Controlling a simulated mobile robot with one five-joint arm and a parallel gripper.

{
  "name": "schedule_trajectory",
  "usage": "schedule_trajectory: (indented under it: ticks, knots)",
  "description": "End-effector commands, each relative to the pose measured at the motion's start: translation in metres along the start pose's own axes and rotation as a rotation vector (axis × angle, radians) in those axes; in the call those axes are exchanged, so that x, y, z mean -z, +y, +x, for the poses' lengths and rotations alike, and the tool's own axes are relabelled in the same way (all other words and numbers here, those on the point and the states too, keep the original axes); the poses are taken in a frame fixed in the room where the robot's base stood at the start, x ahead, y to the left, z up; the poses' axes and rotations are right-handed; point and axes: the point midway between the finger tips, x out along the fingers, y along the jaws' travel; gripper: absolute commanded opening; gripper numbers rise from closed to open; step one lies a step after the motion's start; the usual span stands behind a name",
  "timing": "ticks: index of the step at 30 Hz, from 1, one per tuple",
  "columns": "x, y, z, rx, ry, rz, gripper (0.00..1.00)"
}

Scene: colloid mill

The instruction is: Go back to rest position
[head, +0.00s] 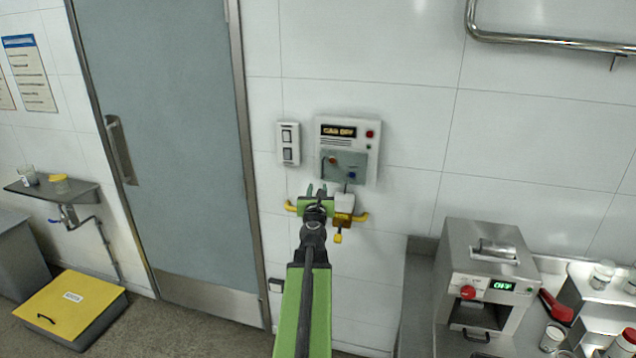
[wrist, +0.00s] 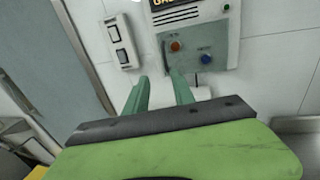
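My green arm reaches forward from the bottom of the head view toward the wall. My gripper (head: 317,190) is in front of the lower part of a wall panel (head: 369,133) with a lit display. In the wrist view my gripper (wrist: 160,88) shows two green fingers with a clear gap between them and nothing held. The panel (wrist: 221,22) stands beyond the fingers, with an orange button (wrist: 175,46) and a blue button (wrist: 206,59). Whether a fingertip touches the panel cannot be told. Part of the yellow-handled fitting below the panel is hidden by my gripper.
A white double switch (head: 289,144) is left of the panel, beside a grey door (head: 170,130). A yellow-handled fitting (head: 343,218) is below the panel. A steel machine (head: 487,265) stands on the counter at right. A yellow-lidded box (head: 75,305) is on the floor at left.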

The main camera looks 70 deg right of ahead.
Motion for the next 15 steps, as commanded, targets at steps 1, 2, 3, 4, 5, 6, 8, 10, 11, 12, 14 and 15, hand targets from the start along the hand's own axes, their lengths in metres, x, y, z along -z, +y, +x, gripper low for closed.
schedule_trajectory:
  ticks: [1, 2, 3, 4, 5, 6, 8, 10, 11, 12, 14, 15]
  knots:
    - [0.0000, -0.0009, -0.0085, 0.001, 0.000, 0.000, 0.30]
    - [0.0000, -0.0010, -0.0107, 0.001, 0.000, 0.000, 0.30]
    - [0.0000, -0.0010, -0.0129, 0.001, 0.000, 0.000, 0.30]
    - [0.0000, -0.0010, -0.0139, 0.001, 0.000, 0.000, 0.30]
    - [0.0000, -0.0010, -0.0145, 0.001, 0.000, 0.000, 0.30]
    - [0.0000, -0.0010, -0.0149, 0.001, 0.000, 0.000, 0.30]
    - [0.0000, -0.0010, -0.0147, 0.001, 0.000, 0.000, 0.30]
    - [0.0000, -0.0010, -0.0143, 0.001, 0.000, 0.000, 0.30]
    - [0.0000, -0.0010, -0.0142, 0.001, 0.000, 0.000, 0.30]
    - [0.0000, -0.0010, -0.0142, 0.001, 0.000, 0.000, 0.30]
    - [0.0000, -0.0010, -0.0141, 0.001, 0.000, 0.000, 0.30]
    - [0.0000, -0.0010, -0.0141, 0.001, 0.000, 0.000, 0.30]
